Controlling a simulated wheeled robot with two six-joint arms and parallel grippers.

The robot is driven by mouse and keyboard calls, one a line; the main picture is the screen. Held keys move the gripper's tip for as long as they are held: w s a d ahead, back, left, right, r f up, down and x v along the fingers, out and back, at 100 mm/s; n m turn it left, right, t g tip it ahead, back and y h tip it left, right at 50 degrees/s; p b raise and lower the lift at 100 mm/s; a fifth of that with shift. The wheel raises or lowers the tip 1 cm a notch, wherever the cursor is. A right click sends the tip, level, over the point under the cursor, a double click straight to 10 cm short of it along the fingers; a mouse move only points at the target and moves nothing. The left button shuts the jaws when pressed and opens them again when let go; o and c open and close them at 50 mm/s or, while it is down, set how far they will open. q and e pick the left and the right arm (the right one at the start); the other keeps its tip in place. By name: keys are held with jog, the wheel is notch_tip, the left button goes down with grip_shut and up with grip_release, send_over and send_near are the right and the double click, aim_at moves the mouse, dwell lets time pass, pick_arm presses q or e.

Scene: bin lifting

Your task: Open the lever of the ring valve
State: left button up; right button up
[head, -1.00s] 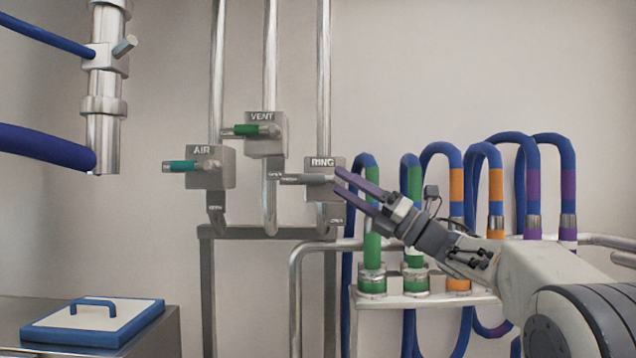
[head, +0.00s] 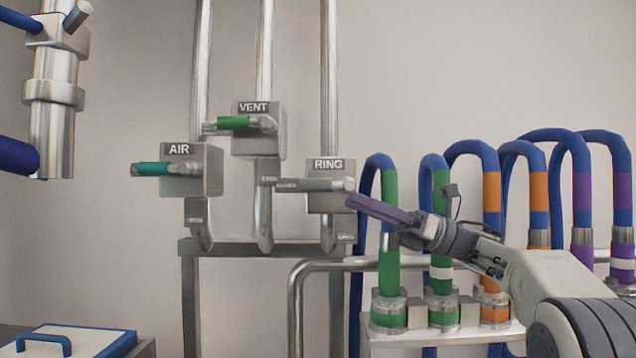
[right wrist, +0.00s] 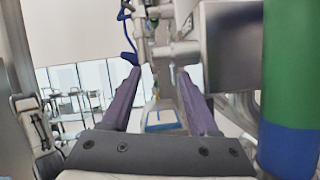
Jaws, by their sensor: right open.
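The ring valve is a grey metal box (head: 328,201) labelled RING on a vertical pipe. Its grey lever (head: 308,185) lies level and points left across the box front. My right gripper (head: 353,201) has purple fingers and comes in from the right. Its tips are just right of and slightly below the lever's pivot end. In the head view the fingers overlap, so contact is hard to judge. In the right wrist view the gripper (right wrist: 158,72) is open, with grey metal parts beyond its tips and nothing clearly held. My left gripper is not in view.
The VENT valve (head: 258,142), with a green lever, is up left. The AIR valve (head: 205,172), with a teal lever, is further left. Coloured hoses (head: 389,275) stand on a rack at right, close below my right arm. A lidded bin (head: 85,343) is at lower left.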

aim_at(320, 185)
jog(key=p+x, duration=0.1)
jog(key=x, duration=0.1)
jog(key=p+x, duration=0.1)
jog(key=x, duration=0.1)
jog(key=p+x, duration=0.1)
jog(key=x, duration=0.2)
jog(key=shift+d+r+p, duration=0.1)
jog(key=shift+r+p, duration=0.2)
jog(key=shift+p, duration=0.05)
jog(key=shift+a, duration=0.65)
grip_shut()
dwell(0.4)
